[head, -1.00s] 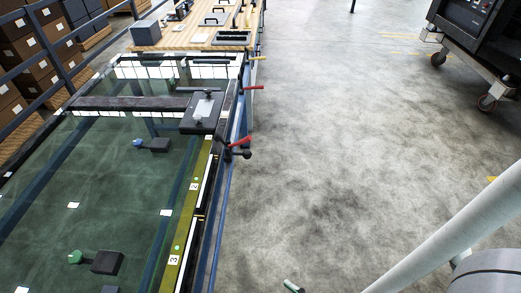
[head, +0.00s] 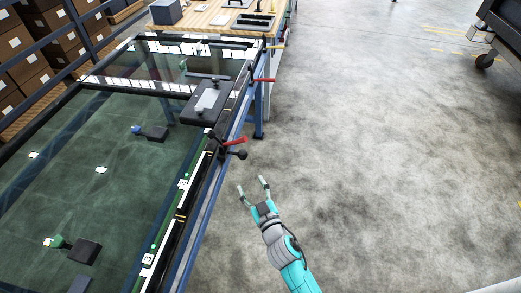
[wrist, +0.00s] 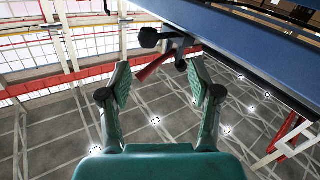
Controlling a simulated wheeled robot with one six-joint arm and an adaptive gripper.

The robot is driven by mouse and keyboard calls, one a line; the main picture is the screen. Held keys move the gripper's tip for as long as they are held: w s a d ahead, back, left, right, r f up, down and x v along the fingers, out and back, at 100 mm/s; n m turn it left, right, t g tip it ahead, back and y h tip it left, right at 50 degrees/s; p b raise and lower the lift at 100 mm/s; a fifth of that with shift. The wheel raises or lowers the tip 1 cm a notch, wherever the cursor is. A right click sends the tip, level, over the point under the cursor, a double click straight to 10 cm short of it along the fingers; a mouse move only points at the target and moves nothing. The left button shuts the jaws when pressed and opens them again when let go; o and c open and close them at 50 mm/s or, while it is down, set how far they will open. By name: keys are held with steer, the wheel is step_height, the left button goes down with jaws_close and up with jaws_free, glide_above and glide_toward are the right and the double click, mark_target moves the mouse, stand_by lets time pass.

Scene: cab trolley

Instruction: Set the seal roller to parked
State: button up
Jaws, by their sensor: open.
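I cannot tell for sure which part is the seal roller. A black carriage with a pale plate (head: 207,100) sits on the glass-topped table's right edge. Below it on that edge is a fitting with a red lever (head: 234,141) and a black knob (head: 242,154). A second red lever (head: 264,80) is farther along. My gripper (head: 252,183) is open and empty, just right of the table edge and short of the near lever. In the wrist view, a black ball knob (wrist: 149,38) and a red lever (wrist: 153,65) show beyond and between my open fingers (wrist: 158,80), apart from them.
The table's blue frame (head: 185,255) runs along my gripper's left. Blocks with a blue knob (head: 152,133) and a green knob (head: 82,250) show on the green surface. A wooden bench (head: 222,20) stands behind. The floor at right is clear up to a dark wheeled machine (head: 505,30).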

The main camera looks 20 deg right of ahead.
mark_target(243, 155)
steer(key=w, duration=0.4)
steer(key=w+d, duration=0.1)
steer(key=w, duration=0.3)
steer(key=w+d+r, duration=0.1)
steer(key=w, duration=0.4)
steer(key=shift+d, duration=0.15)
jaws_close()
